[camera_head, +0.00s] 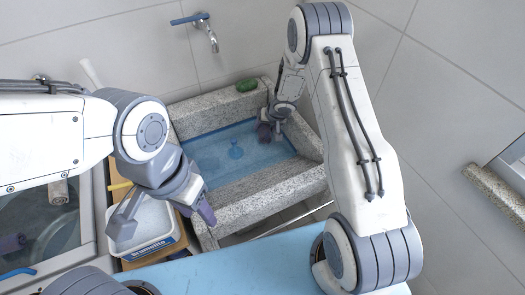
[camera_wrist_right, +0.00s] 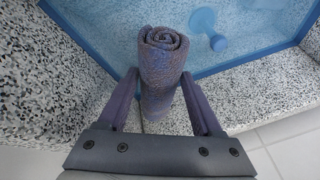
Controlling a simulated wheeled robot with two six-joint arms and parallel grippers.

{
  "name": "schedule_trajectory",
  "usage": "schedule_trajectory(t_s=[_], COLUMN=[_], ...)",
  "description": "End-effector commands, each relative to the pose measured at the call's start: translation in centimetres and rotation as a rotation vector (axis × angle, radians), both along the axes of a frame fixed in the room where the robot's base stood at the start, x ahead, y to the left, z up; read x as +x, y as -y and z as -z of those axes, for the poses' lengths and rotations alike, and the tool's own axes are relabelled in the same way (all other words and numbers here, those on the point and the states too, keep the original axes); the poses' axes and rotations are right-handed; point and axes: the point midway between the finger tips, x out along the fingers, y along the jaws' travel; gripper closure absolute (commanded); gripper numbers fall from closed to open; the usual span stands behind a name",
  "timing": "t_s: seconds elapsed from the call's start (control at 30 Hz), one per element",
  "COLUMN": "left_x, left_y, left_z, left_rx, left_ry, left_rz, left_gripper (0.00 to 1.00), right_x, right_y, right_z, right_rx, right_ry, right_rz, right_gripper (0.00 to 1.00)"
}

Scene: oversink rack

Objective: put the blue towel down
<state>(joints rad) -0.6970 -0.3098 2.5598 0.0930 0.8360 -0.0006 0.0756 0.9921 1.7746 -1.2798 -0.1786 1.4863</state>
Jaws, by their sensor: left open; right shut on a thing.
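A rolled grey-blue towel (camera_wrist_right: 160,70), the only towel-like roll at my right gripper, stands between the two fingers of that gripper (camera_wrist_right: 162,108). The right gripper is shut on it, over the granite rim of the sink, with the blue basin beyond. In the head view my right gripper (camera_head: 270,130) is at the right side of the sink, and the towel is hard to tell from the fingers there. My left gripper (camera_head: 165,213) is open, its fingers spread above a white tub (camera_head: 150,240) left of the sink, with nothing seen between them.
The granite sink (camera_head: 255,205) has a blue basin floor with a round drain piece (camera_head: 235,151). A green sponge (camera_head: 247,85) lies on its back rim, below a wall tap (camera_head: 205,32). A light blue surface (camera_head: 215,273) lies in front. A tiled wall stands behind.

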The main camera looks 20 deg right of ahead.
Motion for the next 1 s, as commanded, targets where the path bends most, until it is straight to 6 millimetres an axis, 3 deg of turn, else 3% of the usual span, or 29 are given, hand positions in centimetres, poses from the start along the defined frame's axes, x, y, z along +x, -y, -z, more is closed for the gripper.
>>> schedule_trajectory(t_s=[0.03,0.2,0.43,0.6,1.0], left_x=[0.0,0.0,0.0,0.0,0.0], left_y=[0.0,0.0,0.0,0.0,0.0], left_z=[1.4,3.6,4.6,6.2,6.3], left_rx=[0.000,0.000,0.000,0.000,0.000], left_ry=[0.000,0.000,0.000,0.000,0.000], left_rz=[0.000,0.000,0.000,0.000,0.000], left_gripper=[0.50,0.50,0.50,0.50,0.50], right_x=[0.1,0.1,0.0,0.0,0.1], right_y=[0.0,-0.1,-0.1,-0.1,-0.1], right_z=[1.8,4.8,6.5,9.1,9.6], right_rx=[0.001,0.001,0.002,0.001,0.001], right_ry=[-0.002,0.000,-0.001,-0.001,0.000], right_rz=[0.003,0.002,0.000,-0.001,0.000], right_gripper=[0.88,0.88,0.88,0.88,0.88])
